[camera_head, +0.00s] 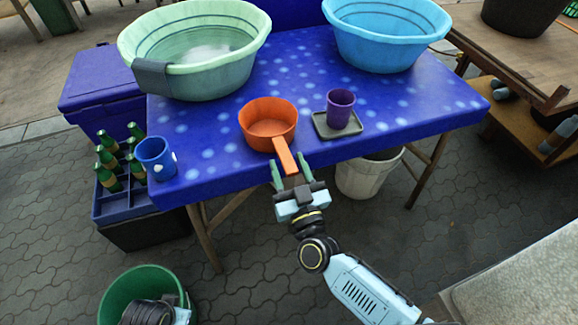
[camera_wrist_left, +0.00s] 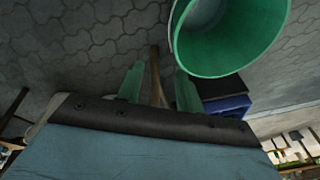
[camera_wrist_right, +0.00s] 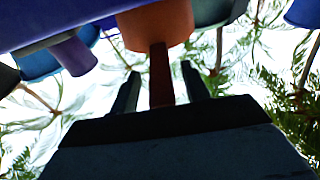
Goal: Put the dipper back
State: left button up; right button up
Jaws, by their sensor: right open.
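The orange dipper (camera_head: 268,112) stands upright on the blue cloth-covered table, its handle sticking out over the front edge toward me. My right gripper (camera_head: 291,168) is open, one green finger on each side of the handle's end, with gaps showing. In the right wrist view the dipper (camera_wrist_right: 158,25) is seen from below, its handle running between the open fingers (camera_wrist_right: 158,88). My left gripper (camera_wrist_left: 158,88) shows in the left wrist view, open and empty, pointing down toward the paving near the green bucket (camera_wrist_left: 235,70).
On the table (camera_head: 385,131) are a green basin (camera_head: 205,80), a light blue basin (camera_head: 385,45), a purple cup (camera_head: 340,108) on a grey tray (camera_head: 322,131), and a blue mug (camera_head: 156,158) at the left edge. Bottles (camera_head: 107,177) stand in a crate. A white bucket (camera_head: 365,180) stands beneath.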

pick_arm(q)
jog(key=s+f, duration=0.1)
jog(key=f, duration=0.1)
jog(key=s+a+f+p, duration=0.1)
jog(key=s+f, duration=0.1)
jog(key=shift+a, duration=0.1)
pick_arm(e)
jog(key=v, duration=1.2)
jog(key=s+d+f+n+g, duration=0.1)
jog(key=d+f+g, duration=0.15)
jog(key=f, duration=0.35)
jog(key=s+d+f+g+h, duration=0.1)
jog(key=d+f+g, duration=0.1)
jog(key=f+g, duration=0.25)
jog(key=s+d+f+n+g, duration=0.1)
jog(key=d+f+g, duration=0.15)
jog(key=f, duration=0.45)
jog(key=s+d+f+m+g+h, duration=0.1)
jog(key=s+d+f+g+h, duration=0.2)
jog(key=s+d, duration=0.4)
jog(key=s+d+f+m+g+h, duration=0.2)
jog(key=s+d+f+g, duration=0.3)
jog(key=d, duration=0.6)
notch_tip(320, 180, down, 3)
jog(key=shift+s+d+r+h, duration=0.1)
jog(key=shift+s+d+h, duration=0.05)
jog(key=shift+s+h, duration=0.65)
jog(key=shift+s, duration=0.1)
